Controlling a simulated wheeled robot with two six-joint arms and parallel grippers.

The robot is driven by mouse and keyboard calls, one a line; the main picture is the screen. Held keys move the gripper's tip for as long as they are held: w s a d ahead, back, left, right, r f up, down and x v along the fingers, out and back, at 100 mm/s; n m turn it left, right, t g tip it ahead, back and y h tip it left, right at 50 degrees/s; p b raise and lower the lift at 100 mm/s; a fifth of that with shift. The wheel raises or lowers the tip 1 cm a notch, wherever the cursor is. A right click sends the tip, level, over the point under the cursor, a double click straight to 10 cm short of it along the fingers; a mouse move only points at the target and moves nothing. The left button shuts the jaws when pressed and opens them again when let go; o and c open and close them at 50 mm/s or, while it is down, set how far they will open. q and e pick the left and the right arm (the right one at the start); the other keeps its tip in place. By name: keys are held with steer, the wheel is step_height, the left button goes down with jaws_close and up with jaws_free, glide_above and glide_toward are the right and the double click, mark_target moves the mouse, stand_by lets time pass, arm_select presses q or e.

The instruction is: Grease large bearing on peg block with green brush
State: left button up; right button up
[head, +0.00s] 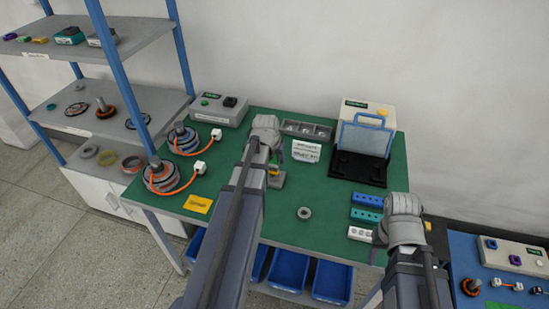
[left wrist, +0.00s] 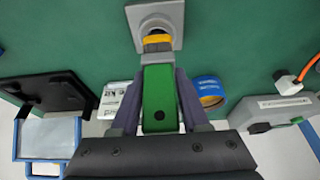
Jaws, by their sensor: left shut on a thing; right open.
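My left gripper (head: 273,157) is over the middle of the green table. In the left wrist view its fingers (left wrist: 159,95) are shut on the green handle of the brush (left wrist: 160,98). The brush's yellow end (left wrist: 157,42) meets a round grey part on a square grey block (left wrist: 172,12); I cannot tell whether it touches. In the head view this block (head: 277,181) is partly hidden by my arm. A grey ring (head: 304,212), perhaps a bearing, lies to its right. I cannot tell which piece is the large bearing. My right gripper (head: 381,237) is open near the right table edge.
Blue (head: 366,198), teal (head: 366,215) and white blocks (head: 360,234) stand beside my right gripper. A black-based machine (head: 358,167) is at the back right. Two hub motors with orange cables (head: 162,178) are at the left. A blue roll (left wrist: 208,90) is near the left fingers.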

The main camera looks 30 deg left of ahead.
arm_select(q)
steer(key=shift+f+b, duration=0.5)
steer(key=shift+f, duration=0.05)
stand_by(0.4)
steer(key=n+y, duration=0.1)
steer(key=n, duration=0.3)
steer(key=shift+y, duration=0.3)
steer(key=m+h, duration=0.1)
steer(key=m, duration=0.3)
steer(key=shift+h, duration=0.3)
steer(key=m+h, duration=0.1)
steer(key=m, duration=0.3)
steer(key=shift+h, duration=0.3)
steer(key=n+y, duration=0.1)
steer(key=n, duration=0.2)
steer(key=shift+d+n+y, duration=0.1)
steer(key=shift+n+y, duration=0.2)
steer(key=shift+n, duration=0.1)
steer(key=n+y, duration=0.1)
steer(key=n, duration=0.3)
steer(key=shift+g, duration=0.3)
